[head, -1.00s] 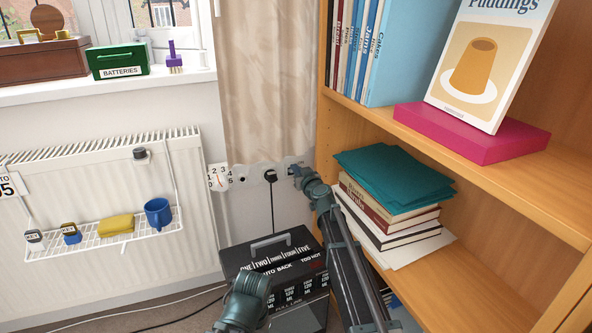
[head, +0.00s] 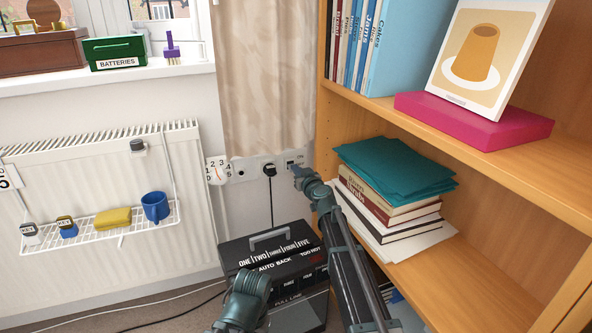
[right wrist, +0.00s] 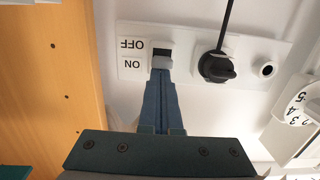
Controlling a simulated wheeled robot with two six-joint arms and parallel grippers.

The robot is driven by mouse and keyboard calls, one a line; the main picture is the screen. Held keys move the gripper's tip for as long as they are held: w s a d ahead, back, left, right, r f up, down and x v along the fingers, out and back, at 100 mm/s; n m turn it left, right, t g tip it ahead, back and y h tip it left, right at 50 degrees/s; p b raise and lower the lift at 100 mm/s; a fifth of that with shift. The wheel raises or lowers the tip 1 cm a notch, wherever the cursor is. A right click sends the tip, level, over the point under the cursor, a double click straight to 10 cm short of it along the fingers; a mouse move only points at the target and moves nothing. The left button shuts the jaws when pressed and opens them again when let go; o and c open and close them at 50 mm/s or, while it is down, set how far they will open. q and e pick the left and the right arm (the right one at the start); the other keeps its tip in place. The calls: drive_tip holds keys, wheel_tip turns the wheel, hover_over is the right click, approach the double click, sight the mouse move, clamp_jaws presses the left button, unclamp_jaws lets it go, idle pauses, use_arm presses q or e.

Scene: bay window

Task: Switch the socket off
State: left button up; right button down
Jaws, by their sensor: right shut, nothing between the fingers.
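The white socket plate (right wrist: 190,42) is on the wall, seen upside down in the right wrist view. Its small rocker switch (right wrist: 160,47) sits beside the printed labels OFF and ON. A black plug (right wrist: 215,67) is in the socket; it also shows in the head view (head: 269,169). My right gripper (right wrist: 162,66) is shut and empty, its tips at the ON side of the switch, covering part of it. I cannot tell whether they press it. In the head view my right gripper (head: 296,171) is at the plate, close to the bookcase.
The wooden bookcase (head: 323,140) stands close on the right, with books (head: 390,210) on its shelf. A black box (head: 270,252) with a handle stands below the socket. A radiator (head: 100,180) with a wire rack is on the left. A numbered dial (head: 217,170) is left of the plug.

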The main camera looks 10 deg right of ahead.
drive_tip(key=shift+s+f, duration=0.1)
drive_tip(key=shift+f, duration=0.25)
drive_tip(key=shift+s, duration=0.1)
drive_tip(key=p+v, duration=0.1)
drive_tip(key=v, duration=1.2)
drive_tip(key=shift+s, duration=0.25)
